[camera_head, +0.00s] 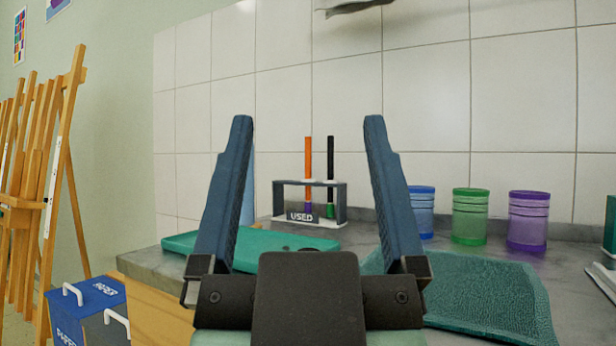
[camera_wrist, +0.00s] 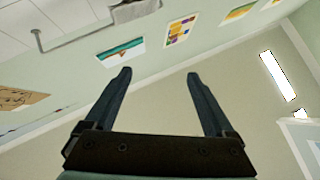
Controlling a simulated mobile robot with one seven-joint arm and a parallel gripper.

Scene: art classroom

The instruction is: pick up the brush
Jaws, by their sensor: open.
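Two brush-like sticks stand upright in a grey rack (camera_head: 345,200) labelled "USED" at the back of the counter. One is an orange brush (camera_head: 308,160) with a purple lower end, the other a black brush (camera_head: 330,160) with a green lower end. My gripper (camera_head: 308,120) is open and empty, with its two blue fingers pointing up. In the head view the rack and both brushes show between the fingers, behind them and untouched. In the wrist view my gripper (camera_wrist: 158,73) is also open, with only walls and ceiling beyond it and no brush.
A green tray (camera_head: 185,241) and a teal cloth (camera_head: 490,290) lie on the grey counter (camera_head: 150,262). A blue jar (camera_head: 421,212), a green jar (camera_head: 470,216) and a purple jar (camera_head: 528,220) stand right of the rack. Wooden easels (camera_head: 60,160) and a paper bin (camera_head: 90,300) are at left.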

